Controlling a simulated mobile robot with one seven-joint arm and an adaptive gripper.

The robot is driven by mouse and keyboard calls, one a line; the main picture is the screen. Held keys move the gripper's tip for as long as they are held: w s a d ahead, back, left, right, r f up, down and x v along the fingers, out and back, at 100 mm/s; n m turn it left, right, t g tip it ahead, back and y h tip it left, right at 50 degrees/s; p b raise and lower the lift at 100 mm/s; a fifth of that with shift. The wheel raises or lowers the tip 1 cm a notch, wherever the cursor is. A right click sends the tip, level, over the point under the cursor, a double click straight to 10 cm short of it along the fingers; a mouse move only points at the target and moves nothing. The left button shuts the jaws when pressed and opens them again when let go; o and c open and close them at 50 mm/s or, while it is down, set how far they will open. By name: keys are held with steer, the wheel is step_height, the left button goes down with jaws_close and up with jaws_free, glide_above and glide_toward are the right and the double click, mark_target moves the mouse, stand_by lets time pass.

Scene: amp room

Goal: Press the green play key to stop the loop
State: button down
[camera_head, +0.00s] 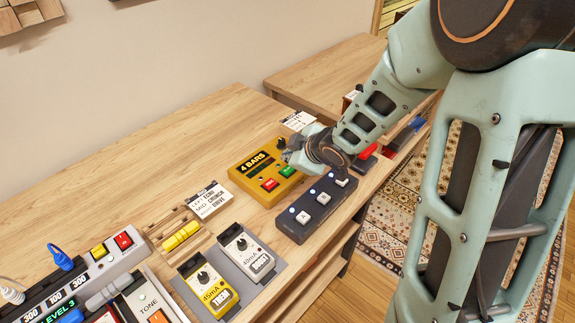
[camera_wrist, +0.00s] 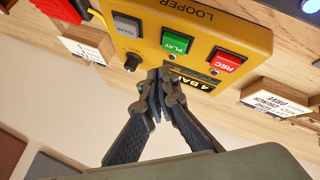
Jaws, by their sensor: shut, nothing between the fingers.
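The yellow looper box (camera_head: 243,172) stands on the wooden desk with a "4 BARS" display. Its green play key (camera_head: 288,171) shows beside its red key (camera_head: 269,184). In the wrist view the looper (camera_wrist: 150,38) appears upside down, with the green PLAY key (camera_wrist: 176,44) between the red REC key (camera_wrist: 226,62) and a grey key (camera_wrist: 127,24). My gripper (camera_wrist: 160,76) is shut and empty. Its tips appear just below the PLAY key in that picture, over the edge of the display. I cannot tell their height above the box. In the head view my gripper (camera_head: 290,153) is over the looper's far right part.
A dark footswitch bar (camera_head: 312,210) with white buttons lies right in front of the looper. The desk behind is clear (camera_head: 150,150).

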mark_target(288, 171)
step_height(288, 171, up, 4)
steer(key=p, duration=0.2)
steer(key=shift+f+p, duration=0.25)
steer(key=shift+p, duration=0.05)
steer(key=shift+f, duration=0.1)
